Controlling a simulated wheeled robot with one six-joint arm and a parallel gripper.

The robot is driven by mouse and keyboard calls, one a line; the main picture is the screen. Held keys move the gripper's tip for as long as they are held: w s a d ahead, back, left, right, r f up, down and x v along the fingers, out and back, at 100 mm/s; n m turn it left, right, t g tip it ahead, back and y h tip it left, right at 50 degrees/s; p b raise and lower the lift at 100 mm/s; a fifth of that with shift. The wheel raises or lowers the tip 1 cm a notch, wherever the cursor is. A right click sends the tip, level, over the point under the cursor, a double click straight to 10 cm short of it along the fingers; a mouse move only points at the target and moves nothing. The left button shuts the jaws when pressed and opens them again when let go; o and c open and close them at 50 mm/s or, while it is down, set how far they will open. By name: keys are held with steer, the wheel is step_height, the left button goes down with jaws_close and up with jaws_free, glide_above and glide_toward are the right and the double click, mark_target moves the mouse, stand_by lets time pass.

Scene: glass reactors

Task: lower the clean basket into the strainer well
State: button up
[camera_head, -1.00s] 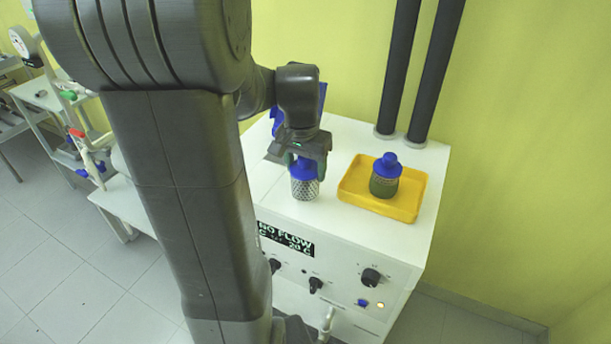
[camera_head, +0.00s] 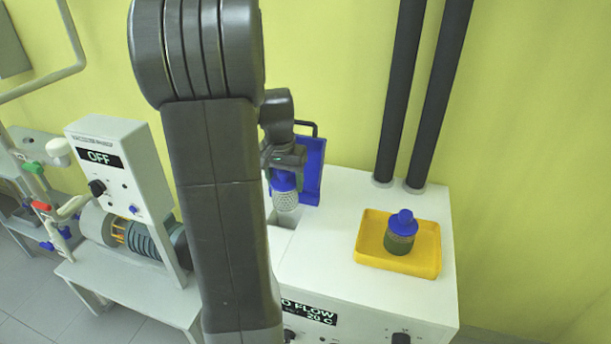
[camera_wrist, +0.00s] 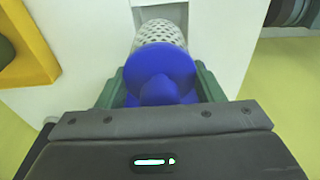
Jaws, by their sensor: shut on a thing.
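The clean basket (camera_head: 286,200), a pale mesh cylinder with a blue top, hangs from my gripper (camera_head: 284,170). In the wrist view the green fingers of my gripper (camera_wrist: 160,88) are shut on the blue top of the clean basket (camera_wrist: 160,36). The strainer well (camera_head: 278,240) is a rectangular opening in the white cabinet top, partly hidden by my arm. The basket hangs above its rear part, apparently clear of the rim; the exact height is hard to tell. The blue lid (camera_head: 312,172) of the well stands open upright just behind the basket.
A yellow tray (camera_head: 430,262) at the right holds a second basket (camera_head: 400,238), dark green with a blue top. Two dark vertical pipes (camera_head: 398,100) rise behind it. A pump unit with an OFF display (camera_head: 100,157) stands at the left. The white cabinet top (camera_head: 335,225) between well and tray is clear.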

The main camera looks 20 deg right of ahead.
mark_target(285, 206)
steer(key=shift+w+a+f, duration=0.1)
steer(key=shift+w+f, duration=0.1)
steer(key=shift+w, duration=0.2)
steer(key=shift+f, duration=0.15)
steer(key=shift+s+f+b, duration=0.15)
steer(key=shift+f+b, duration=0.3)
steer(key=shift+b, duration=0.2)
steer(key=shift+f+b, duration=0.8)
steer(key=shift+f, duration=0.3)
steer(key=shift+f+b, duration=0.6)
steer(key=shift+f, duration=0.25)
steer(key=shift+f, duration=0.35)
steer(key=shift+f+b, duration=1.25)
steer(key=shift+f, duration=0.25)
steer(key=shift+f, duration=0.2)
